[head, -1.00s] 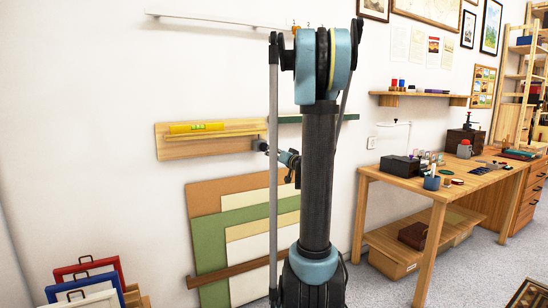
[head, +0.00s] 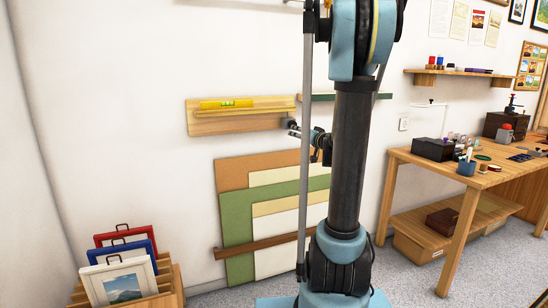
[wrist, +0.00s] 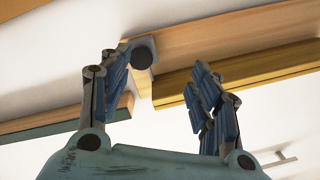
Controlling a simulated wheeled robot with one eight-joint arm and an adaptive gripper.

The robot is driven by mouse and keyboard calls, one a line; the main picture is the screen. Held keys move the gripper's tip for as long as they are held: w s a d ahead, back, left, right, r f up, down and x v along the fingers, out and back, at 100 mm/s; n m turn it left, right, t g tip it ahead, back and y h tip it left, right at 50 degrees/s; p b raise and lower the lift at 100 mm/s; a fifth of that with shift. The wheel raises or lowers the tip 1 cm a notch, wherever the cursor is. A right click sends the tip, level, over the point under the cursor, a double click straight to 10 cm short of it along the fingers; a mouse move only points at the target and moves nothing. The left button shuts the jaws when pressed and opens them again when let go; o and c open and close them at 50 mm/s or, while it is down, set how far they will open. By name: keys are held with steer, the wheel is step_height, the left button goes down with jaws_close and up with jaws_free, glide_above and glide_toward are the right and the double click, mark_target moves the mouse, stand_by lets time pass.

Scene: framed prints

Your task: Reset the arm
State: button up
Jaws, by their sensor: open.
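My arm stands upright in the middle of the head view and partly hides the wall. My gripper (head: 292,127) is small there, at the right end of a wooden wall ledge (head: 240,123). In the wrist view my gripper (wrist: 160,85) is open, its two blue-padded fingers wide apart with nothing held between them. Behind the fingers a dark round knob (wrist: 142,58) shows by a gap between two ledge pieces. Whether the fingers touch the ledge I cannot tell.
A yellow spirit level (head: 227,104) lies on the ledge. Large boards (head: 236,235) lean on the wall below. A crate (head: 170,287) with framed prints stands at lower left. A workbench (head: 475,178) with tools stands at right.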

steer(key=s+a+f+n+g, duration=0.2)
steer(key=s+a+f+g, duration=0.25)
steer(key=s, duration=0.55)
steer(key=s+a+f+n+g, duration=0.1)
steer(key=s+a+f+g, duration=0.4)
steer(key=s, duration=0.6)
steer(key=s+d+f+g+h, duration=0.1)
steer(key=s+d+f+h, duration=0.1)
steer(key=s+f, duration=0.2)
steer(key=s+d+f+m+g+h, duration=0.1)
steer(key=s+d+f+g+h, duration=0.1)
steer(key=s, duration=0.9)
steer(key=s+d+f+g+h, duration=0.1)
steer(key=s+d+f+h, duration=0.1)
steer(key=s+d+f, duration=0.2)
steer(key=s+f, duration=0.2)
steer(key=s, duration=0.1)
steer(key=shift+s+d+f+m+h, duration=0.15)
steer(key=shift+s+d+m+h, duration=0.05)
steer(key=shift+s+m+h, duration=0.1)
steer(key=shift+w+g, duration=0.1)
steer(key=shift+g, duration=0.15)
steer(key=shift+w+f, duration=0.2)
steer(key=shift+w, duration=0.2)
